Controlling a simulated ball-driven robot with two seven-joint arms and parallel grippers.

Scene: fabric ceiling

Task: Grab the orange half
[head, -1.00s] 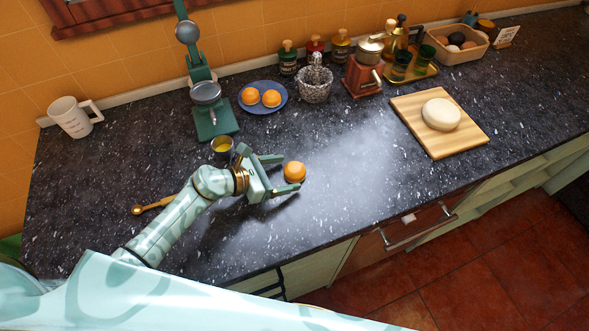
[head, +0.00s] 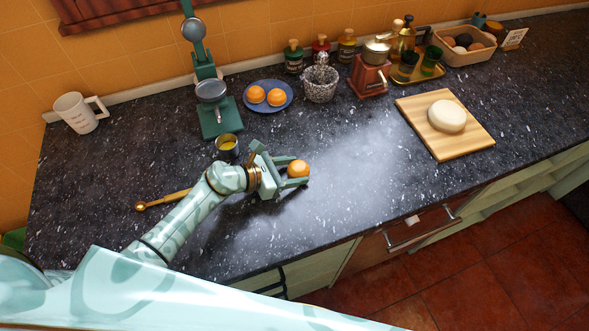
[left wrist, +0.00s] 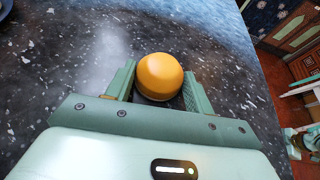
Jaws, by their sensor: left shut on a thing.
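An orange half (head: 298,168) lies on the dark speckled counter in the head view. My left gripper (head: 293,171) is shut on it, with one finger on each side. In the left wrist view the orange half (left wrist: 160,76) sits between the two fingers (left wrist: 158,90), its rounded peel side showing; its cut face is hidden. Two more orange pieces (head: 266,96) lie on a blue plate (head: 287,100) farther back. My right gripper is not in view.
A green citrus press (head: 220,118) and a small metal cup (head: 227,144) with yellow contents stand behind my left gripper. A gold-tipped wooden stick (head: 165,200) lies left of my forearm. A cutting board (head: 470,140) with a pale round piece is at right. The counter between is clear.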

